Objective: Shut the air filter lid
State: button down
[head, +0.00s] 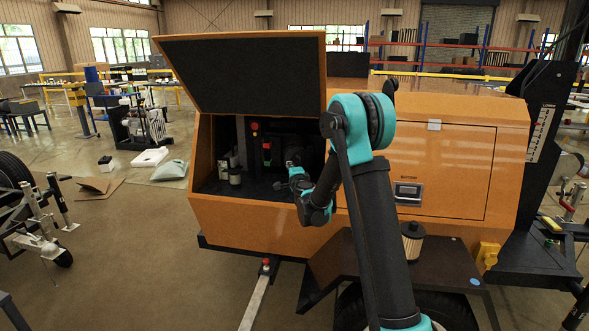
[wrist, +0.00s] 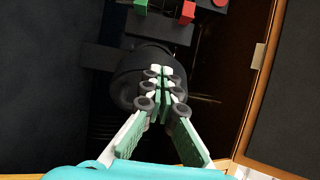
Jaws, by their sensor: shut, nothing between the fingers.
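My gripper (head: 294,172) reaches into the open engine bay of the orange light tower. In the wrist view my gripper (wrist: 162,74) has its fingertips together, with nothing seen between them. A dark round housing (wrist: 130,75), which looks like the air filter, lies behind the fingertips and is partly hidden by them. I cannot tell whether the fingertips touch it. It shows faintly in the head view (head: 293,155). Its lid cannot be told apart from the dark body, so I cannot tell how far it is open.
The orange hood (head: 245,72) stands raised over the bay. A small canister (head: 235,175) stands on the bay floor. A pleated filter (head: 413,240) stands on the dark fender (head: 455,262). The bay's orange edge (wrist: 262,80) is close on the right in the wrist view.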

jog(key=w+a+m+g+h, duration=0.1)
jog(key=w+a+m+h, duration=0.5)
jog(key=w+h, duration=0.4)
jog(key=shift+w+a+m+h, duration=0.25)
jog(key=shift+a+m+h, duration=0.1)
jog(key=shift+m+h, duration=0.55)
dwell(0.4)
